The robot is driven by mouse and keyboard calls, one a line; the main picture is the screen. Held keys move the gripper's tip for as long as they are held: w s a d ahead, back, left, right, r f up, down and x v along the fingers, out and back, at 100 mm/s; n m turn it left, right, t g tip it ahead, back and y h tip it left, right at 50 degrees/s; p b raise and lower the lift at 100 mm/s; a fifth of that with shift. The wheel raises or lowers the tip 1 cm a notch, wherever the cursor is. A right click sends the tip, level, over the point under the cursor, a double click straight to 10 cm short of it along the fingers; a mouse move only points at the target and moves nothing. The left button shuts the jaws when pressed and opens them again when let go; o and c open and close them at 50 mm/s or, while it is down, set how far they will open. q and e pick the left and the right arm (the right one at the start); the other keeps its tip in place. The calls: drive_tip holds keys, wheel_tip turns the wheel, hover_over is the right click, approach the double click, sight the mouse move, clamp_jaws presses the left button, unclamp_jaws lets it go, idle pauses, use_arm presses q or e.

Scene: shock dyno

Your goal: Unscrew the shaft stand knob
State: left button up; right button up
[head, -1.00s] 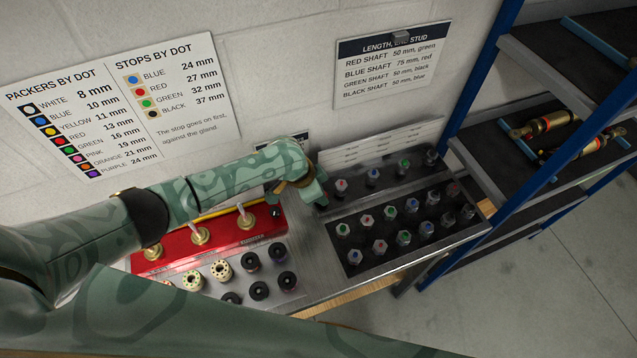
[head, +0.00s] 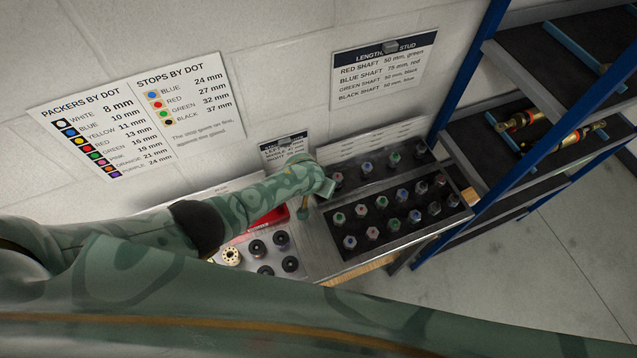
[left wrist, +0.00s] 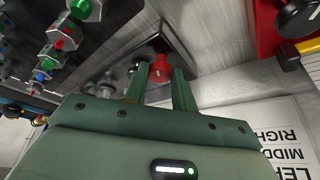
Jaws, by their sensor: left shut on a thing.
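My left gripper (head: 303,210) reaches in from the left in the head view, between the red stand (head: 268,220) and the dark tray of studs. In the left wrist view its two green fingers (left wrist: 161,80) are shut on a red knob (left wrist: 160,66). The knob sits between the fingertips, with grey metal behind it. In the head view the knob cannot be made out; the gripper and arm hide that spot. My arm also covers most of the red stand. My right gripper is not in view.
The dark tray (head: 395,243) holds rows of studs with coloured dots, close beside my gripper. Black and cream rings (head: 256,248) stand in front of the red stand. A blue-framed shelf (head: 470,90) with gold shock absorbers (head: 521,120) is at right. Signs hang on the wall.

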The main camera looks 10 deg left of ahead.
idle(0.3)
use_arm(q)
drive_tip(key=o, duration=1)
drive_tip(key=p+v, duration=0.9)
drive_tip(key=v, duration=0.7)
drive_tip(key=shift+s+d+r, duration=0.1)
drive_tip(key=shift+s, duration=0.05)
